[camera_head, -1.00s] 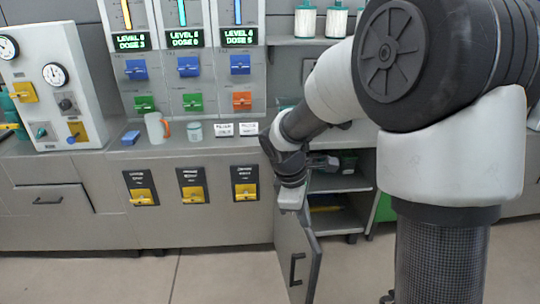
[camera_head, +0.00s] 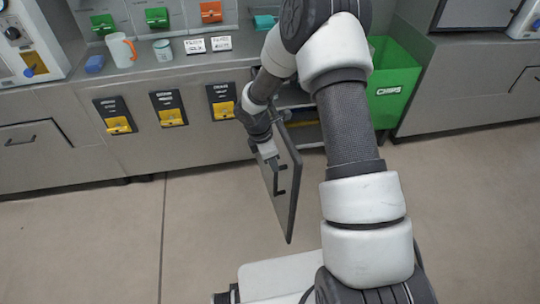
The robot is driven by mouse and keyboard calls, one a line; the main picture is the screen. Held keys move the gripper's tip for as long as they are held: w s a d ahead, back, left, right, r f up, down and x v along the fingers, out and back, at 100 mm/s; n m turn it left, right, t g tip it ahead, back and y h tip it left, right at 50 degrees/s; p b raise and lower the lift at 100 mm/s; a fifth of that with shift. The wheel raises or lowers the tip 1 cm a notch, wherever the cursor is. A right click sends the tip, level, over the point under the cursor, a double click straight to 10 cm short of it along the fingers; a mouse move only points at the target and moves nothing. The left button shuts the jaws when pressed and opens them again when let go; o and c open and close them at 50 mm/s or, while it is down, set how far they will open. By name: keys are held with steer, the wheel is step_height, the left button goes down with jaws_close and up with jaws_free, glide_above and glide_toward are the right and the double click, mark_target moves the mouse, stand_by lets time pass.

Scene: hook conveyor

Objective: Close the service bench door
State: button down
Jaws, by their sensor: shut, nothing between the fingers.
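The service bench door (camera_head: 283,190) is a grey panel with a dark edge and a dark bar handle (camera_head: 280,178). It stands swung open, jutting out from the bench front toward me. My gripper (camera_head: 268,150) is shut and empty at the upper part of the door, on its left, handle side. It looks close to or against the panel, but I cannot tell if it touches. My arm hides part of the cabinet opening (camera_head: 300,122) behind the door.
A green bin (camera_head: 392,85) stands right of the opening. Yellow-handled switches (camera_head: 172,115) line the bench front (camera_head: 150,150) at left. A mug (camera_head: 120,50), a small jar (camera_head: 162,50) and labels stand on the bench top. The floor (camera_head: 200,230) in front is clear.

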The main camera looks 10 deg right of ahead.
steer(key=shift+w+d+f, duration=0.1)
steer(key=shift+w+d, duration=0.1)
steer(key=shift+d, duration=1.8)
